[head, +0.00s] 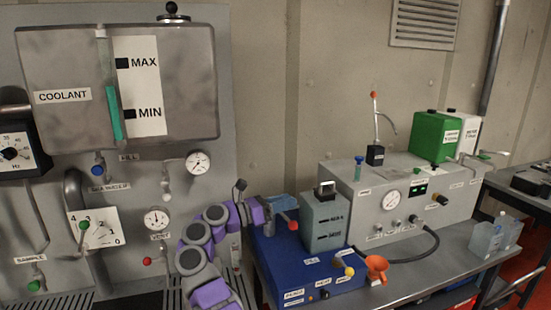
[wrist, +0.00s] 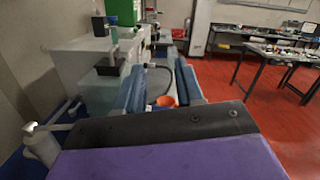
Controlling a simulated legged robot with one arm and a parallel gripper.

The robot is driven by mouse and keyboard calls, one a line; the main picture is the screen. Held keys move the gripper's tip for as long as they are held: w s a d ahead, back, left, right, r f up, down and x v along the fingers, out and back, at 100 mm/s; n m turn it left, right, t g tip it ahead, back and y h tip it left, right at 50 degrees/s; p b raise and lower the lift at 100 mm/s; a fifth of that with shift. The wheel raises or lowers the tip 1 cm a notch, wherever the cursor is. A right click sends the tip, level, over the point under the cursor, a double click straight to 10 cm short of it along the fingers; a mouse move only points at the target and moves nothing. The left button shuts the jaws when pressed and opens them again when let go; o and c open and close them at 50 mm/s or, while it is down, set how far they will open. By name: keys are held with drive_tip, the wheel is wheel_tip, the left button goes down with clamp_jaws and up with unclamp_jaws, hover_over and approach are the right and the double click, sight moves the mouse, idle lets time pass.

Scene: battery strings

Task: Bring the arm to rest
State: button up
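My arm (head: 206,247), with purple and dark grey links, rises from the bottom of the head view in front of the coolant panel, bent over to the right.
The coolant tank (head: 70,65) and its gauges are on the left wall panel. A grey tank (head: 323,220) stands on the blue unit, beside a grey machine (head: 400,200) on the bench. Clear containers (head: 490,237) stand at right.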

drive_tip(key=w+a+r+n+t+y, duration=0.3)
drive_tip(key=r+n+t+y, duration=0.25)
drive_tip(key=r+n, duration=0.4)
drive_tip(key=w+a+r+n+t+y, duration=0.25)
drive_tip(key=r+n+t+y, duration=0.3)
drive_tip(key=r+n, duration=0.45)
drive_tip(key=w+a+r+n+t+y, duration=0.3)
drive_tip(key=r+n+t+y, duration=0.2)
drive_tip(key=r+n+t, duration=0.45)
drive_tip(key=s+d+f+n+g+y, duration=0.2)
drive_tip(key=s+d+f+n+g, duration=0.3)
drive_tip(key=s+f+n+g, duration=0.5)
drive_tip(key=s+d+f+n+g+y, duration=0.2)
drive_tip(key=s+d+f+n+g, duration=0.4)
drive_tip(key=s+f, duration=0.75)
drive_tip(key=s+d+f+g, duration=0.3)
drive_tip(key=s+f, duration=0.3)
drive_tip(key=s, duration=0.7)
drive_tip(key=s+d+f+n+g+h, duration=0.1)
drive_tip(key=s+d+f+g, duration=0.2)
drive_tip(key=s, duration=1.1)
drive_tip(key=s+d+f+n+g+h, duration=0.1)
drive_tip(key=s+d+f+g, duration=0.2)
drive_tip(key=s+f+g, duration=0.4)
drive_tip(key=s+f, duration=0.3)
drive_tip(key=s, duration=0.4)
drive_tip(key=shift+d, duration=0.25)
